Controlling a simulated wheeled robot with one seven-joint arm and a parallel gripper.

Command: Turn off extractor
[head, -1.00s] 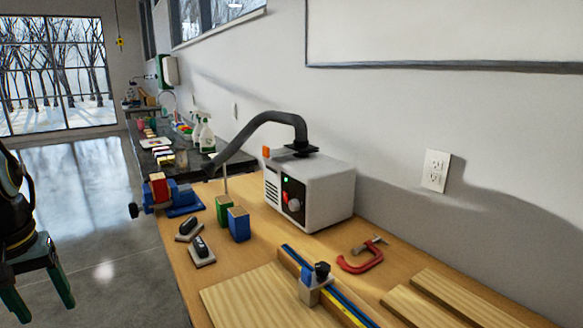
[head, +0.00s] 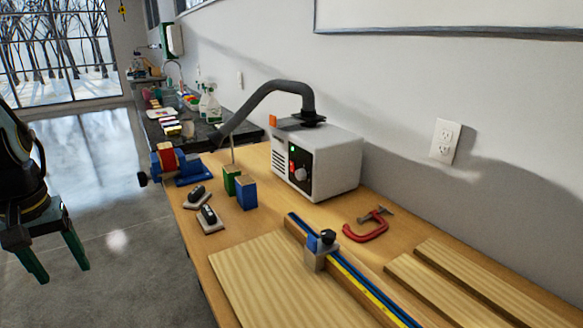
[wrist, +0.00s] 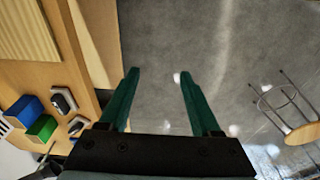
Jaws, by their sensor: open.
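The extractor (head: 335,162) is a white box on the workbench against the wall, with a dark hose (head: 268,98) arching out of its top to the left. Its black front panel carries a grey knob (head: 300,174), a small green light (head: 293,149) and a small red part (head: 293,165). My gripper (head: 62,274) is at the left of the head view, over the floor and clear of the bench. Its green fingers are apart and empty. The wrist view shows the open fingers (wrist: 160,85) above bare floor, with only a pale edge of the extractor possibly at lower left.
On the workbench (head: 400,229) stand green (head: 231,179) and blue (head: 246,194) blocks, two sanding blocks (head: 209,219), a blue vise (head: 192,173), a red clamp (head: 368,227) and boards (head: 275,279). A stool (wrist: 300,131) shows in the wrist view.

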